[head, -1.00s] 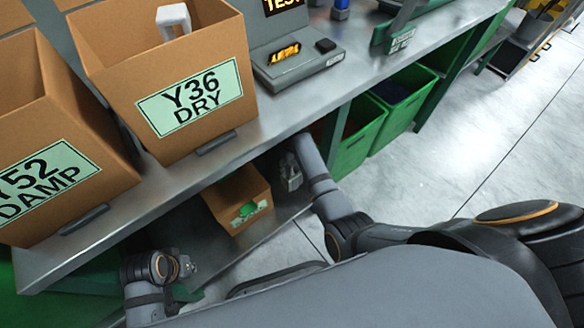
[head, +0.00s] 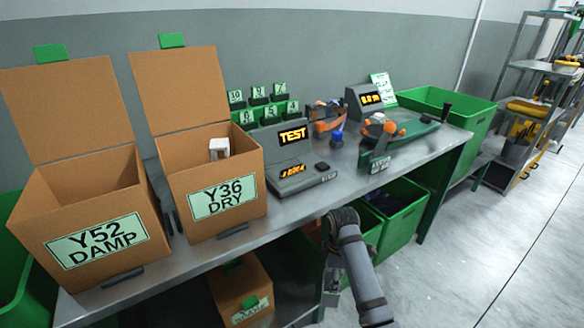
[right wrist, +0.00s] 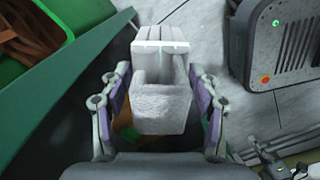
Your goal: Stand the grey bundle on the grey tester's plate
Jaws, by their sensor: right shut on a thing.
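My right gripper (right wrist: 152,108) is shut on a pale grey bundle (right wrist: 161,98), a U-shaped block with a lighter band across its far end. In the head view my right arm hangs in front of the bench; its gripper (head: 333,287) is low, below the bench top, and small there. The grey tester (head: 303,178) stands on the bench with a lit TEST screen, a lower lit display and a small dark pad on its base. Nothing stands on its base. Part of what looks like my left gripper (right wrist: 275,158) shows in the right wrist view, too small to judge.
A green device (head: 400,130) stands right. Green bins (head: 402,225) and a small carton (head: 240,290) are below.

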